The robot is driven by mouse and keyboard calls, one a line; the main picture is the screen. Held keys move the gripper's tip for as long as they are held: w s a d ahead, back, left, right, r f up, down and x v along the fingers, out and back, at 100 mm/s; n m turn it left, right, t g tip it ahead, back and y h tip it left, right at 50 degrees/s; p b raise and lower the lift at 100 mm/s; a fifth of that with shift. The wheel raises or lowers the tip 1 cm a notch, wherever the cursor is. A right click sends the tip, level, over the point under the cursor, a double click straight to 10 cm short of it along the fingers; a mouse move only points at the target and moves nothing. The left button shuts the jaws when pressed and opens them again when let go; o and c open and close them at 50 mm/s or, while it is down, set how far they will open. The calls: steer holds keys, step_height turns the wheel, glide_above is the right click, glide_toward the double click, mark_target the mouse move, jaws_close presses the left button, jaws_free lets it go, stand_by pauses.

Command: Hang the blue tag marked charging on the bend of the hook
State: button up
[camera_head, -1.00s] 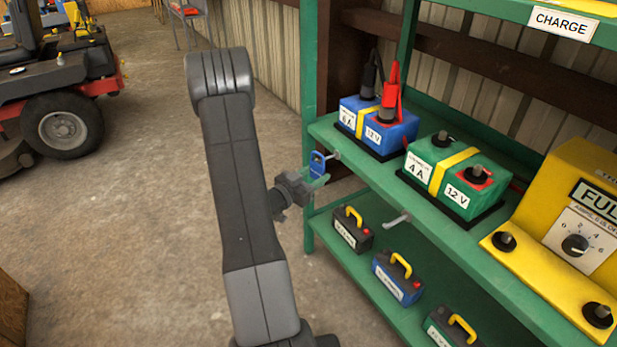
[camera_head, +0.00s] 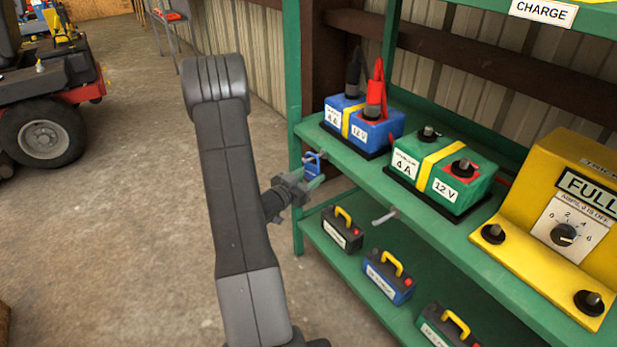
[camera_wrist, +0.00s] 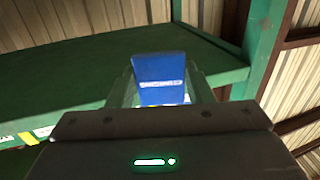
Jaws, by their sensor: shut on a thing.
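The blue tag (camera_head: 312,166) is held upright at the tips of my gripper (camera_head: 308,183), beside the green shelf's front edge. In the wrist view the tag (camera_wrist: 160,75) stands between the two fingers, with a line of white lettering too blurred to read. My gripper is shut on it. A small grey hook (camera_head: 324,153) sticks out from the shelf edge just behind the tag, mostly hidden by it. Whether tag and hook touch I cannot tell. A second grey hook (camera_head: 384,216) juts from the edge further right, bare. No hook shows clearly in the wrist view.
The green shelf (camera_head: 365,182) carries a blue battery (camera_head: 376,127), a green battery (camera_head: 440,178) and a yellow charger (camera_head: 575,220). Several small batteries with yellow handles stand on the lower shelf (camera_head: 320,228). A green post (camera_head: 294,100) rises at the shelf's left end. Open floor lies left.

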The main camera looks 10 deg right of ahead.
stand_by(0.3)
steer(key=o, duration=0.8)
steer(key=shift+o, duration=0.2)
steer(key=p+v, duration=0.1)
steer(key=v, duration=1.3)
steer(key=shift+p, duration=0.35)
steer(key=shift+d, duration=0.1)
